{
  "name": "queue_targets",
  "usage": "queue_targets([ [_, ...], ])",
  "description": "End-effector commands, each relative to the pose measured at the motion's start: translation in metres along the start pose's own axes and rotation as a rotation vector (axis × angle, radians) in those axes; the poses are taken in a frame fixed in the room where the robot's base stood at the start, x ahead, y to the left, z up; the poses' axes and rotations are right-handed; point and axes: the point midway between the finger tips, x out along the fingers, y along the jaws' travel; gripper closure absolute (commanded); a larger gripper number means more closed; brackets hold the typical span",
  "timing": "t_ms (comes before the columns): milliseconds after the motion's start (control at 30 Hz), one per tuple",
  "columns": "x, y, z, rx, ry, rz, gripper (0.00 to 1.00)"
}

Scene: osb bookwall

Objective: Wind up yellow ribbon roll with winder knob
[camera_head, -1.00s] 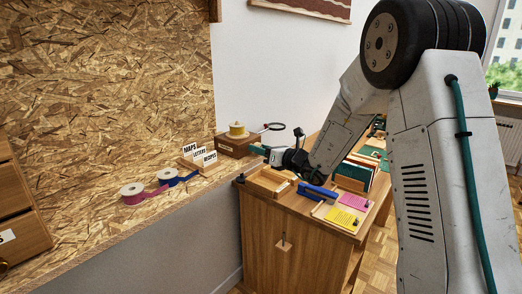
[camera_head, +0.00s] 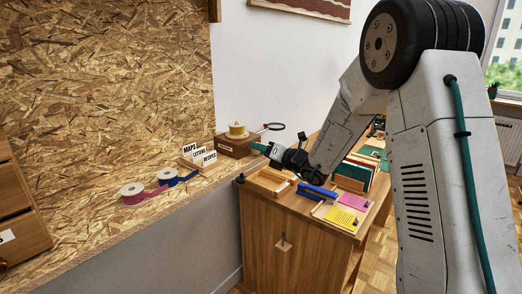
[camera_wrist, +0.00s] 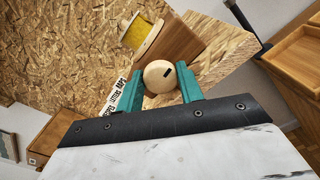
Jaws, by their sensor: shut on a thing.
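The yellow ribbon roll (camera_head: 237,130) sits on top of a wooden winder box (camera_head: 236,146) on the chipboard shelf. It also shows in the wrist view as a yellow roll (camera_wrist: 141,38) on the tilted-looking box (camera_wrist: 176,42). In the head view my gripper (camera_head: 262,148) reaches the front of the box; the knob is hidden there.
Label cards (camera_head: 199,155) in a wooden holder stand left of the box. A pink ribbon roll (camera_head: 132,193) and a blue one (camera_head: 168,176) lie further left. A magnifier (camera_head: 273,127) is behind my gripper. The cabinet top below holds a blue stapler-like object (camera_head: 318,191).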

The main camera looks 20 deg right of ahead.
Motion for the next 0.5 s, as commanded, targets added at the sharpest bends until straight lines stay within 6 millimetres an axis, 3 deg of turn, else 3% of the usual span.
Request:
queue_targets([
  [167,-0.0004,-0.0007,0.0004,0.000,-0.001,-0.002,0.86],
  [200,-0.0004,-0.0008,0.0004,0.000,-0.001,-0.002,0.55],
  [267,-0.0004,-0.0007,0.0004,0.000,-0.001,-0.002,0.41],
  [500,-0.0003,-0.0006,-0.0001,-0.005,0.000,-0.002,0.41],
])
